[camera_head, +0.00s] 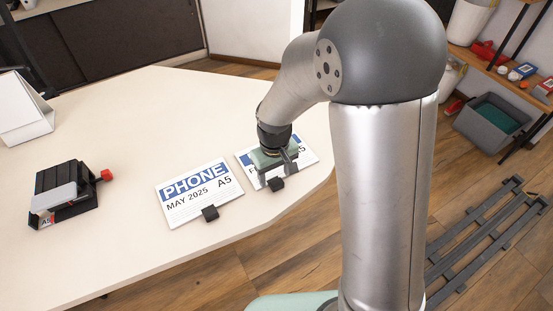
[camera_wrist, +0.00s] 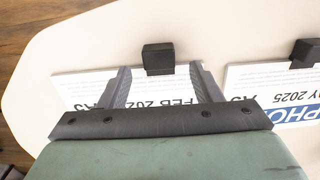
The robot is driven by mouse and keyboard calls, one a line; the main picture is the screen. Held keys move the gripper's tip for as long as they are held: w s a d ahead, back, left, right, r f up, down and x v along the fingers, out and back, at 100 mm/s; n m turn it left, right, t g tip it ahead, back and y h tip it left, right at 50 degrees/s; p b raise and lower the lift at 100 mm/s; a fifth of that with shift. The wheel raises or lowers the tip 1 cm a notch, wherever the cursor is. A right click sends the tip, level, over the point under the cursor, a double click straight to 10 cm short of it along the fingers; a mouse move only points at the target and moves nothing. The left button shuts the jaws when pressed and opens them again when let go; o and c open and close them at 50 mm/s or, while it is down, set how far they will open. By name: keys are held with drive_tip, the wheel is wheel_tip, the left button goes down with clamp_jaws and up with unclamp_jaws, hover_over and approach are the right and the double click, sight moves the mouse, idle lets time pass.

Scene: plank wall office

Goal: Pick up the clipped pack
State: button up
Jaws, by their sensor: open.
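Two white packs, each with a black clip on its front edge, lie flat on the table. One pack (camera_head: 191,192) reads PHONE, MAY 2025, A5; part of it shows at the right of the wrist view (camera_wrist: 262,83). The other pack (camera_head: 307,157) lies to its right, partly hidden by my gripper (camera_head: 278,169); in the wrist view (camera_wrist: 158,91) it reads FEB 2025. My gripper is open above this FEB pack. In the wrist view its fingers (camera_wrist: 160,70) stand to either side of the pack's clip (camera_wrist: 158,58), with nothing held between them.
The pale table (camera_head: 120,140) has its edge just right of and in front of the packs. A black device with a red knob (camera_head: 66,193) stands at the left. A white tent-shaped stand (camera_head: 22,110) is farther back. The table's middle is clear.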

drive_tip(key=shift+f, duration=0.75)
clamp_jaws()
drive_tip(key=shift+w+r, duration=0.1)
drive_tip(key=shift+r, duration=0.1)
